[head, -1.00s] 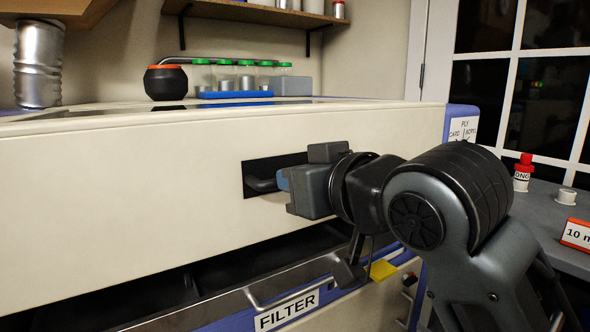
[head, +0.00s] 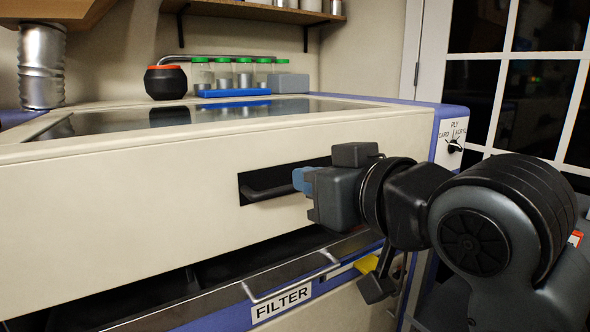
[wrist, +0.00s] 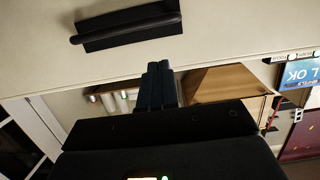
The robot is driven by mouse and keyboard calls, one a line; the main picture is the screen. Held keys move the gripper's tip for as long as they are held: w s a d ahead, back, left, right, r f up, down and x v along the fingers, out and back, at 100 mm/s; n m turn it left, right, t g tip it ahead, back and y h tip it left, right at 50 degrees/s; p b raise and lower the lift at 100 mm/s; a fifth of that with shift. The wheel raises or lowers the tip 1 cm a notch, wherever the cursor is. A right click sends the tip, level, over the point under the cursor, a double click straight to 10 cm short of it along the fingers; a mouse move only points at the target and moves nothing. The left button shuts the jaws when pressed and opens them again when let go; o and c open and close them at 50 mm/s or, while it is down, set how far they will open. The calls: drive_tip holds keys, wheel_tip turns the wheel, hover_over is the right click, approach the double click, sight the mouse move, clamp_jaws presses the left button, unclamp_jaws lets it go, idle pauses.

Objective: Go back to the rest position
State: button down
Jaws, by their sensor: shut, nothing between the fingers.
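My gripper (head: 304,181) is in front of the cream front panel (head: 130,205) of the machine, just right of the black handle (head: 268,190) in its dark recess. Its short blue-grey fingers are shut and empty. In the wrist view the shut fingers (wrist: 158,86) point at the cream panel, below the handle bar (wrist: 125,28); a gap shows between fingertips and bar. The head view does not clearly show whether the fingertips touch the recess edge.
Below the panel is a dark gap, then a drawer marked FILTER (head: 282,303) with a metal handle. A yellow piece (head: 367,263) is near my wrist. Glass jars (head: 222,75) and a black pot (head: 165,82) stand behind the machine. A paned door (head: 480,90) is at right.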

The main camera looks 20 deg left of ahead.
drive_tip(key=s+d+f+m+t+h, duration=0.3)
drive_tip(key=s+d+f+m, duration=0.2)
drive_tip(key=d+f, duration=0.3)
drive_tip(key=s+d+f+m+t+h, duration=0.25)
drive_tip(key=s+d+f+m, duration=0.25)
drive_tip(key=d+f, duration=0.3)
drive_tip(key=s+d+f+m+h, duration=0.1)
drive_tip(key=s+d+f+h, duration=0.2)
drive_tip(key=s+d+f, duration=0.35)
drive_tip(key=s+d+f+m+h, duration=0.1)
drive_tip(key=s+d+f+h, duration=0.2)
drive_tip(key=s, duration=0.7)
drive_tip(key=s+d+n, duration=0.2)
drive_tip(key=s+d, duration=0.4)
drive_tip(key=s, duration=0.7)
wheel_tip(320, 180, up, 20)
drive_tip(key=p, duration=2)
drive_tip(key=shift+w+g+h, duration=0.15)
drive_tip(key=shift+g+h, duration=0.2)
drive_tip(key=shift+g, duration=0.1)
drive_tip(key=shift+f, duration=0.1)
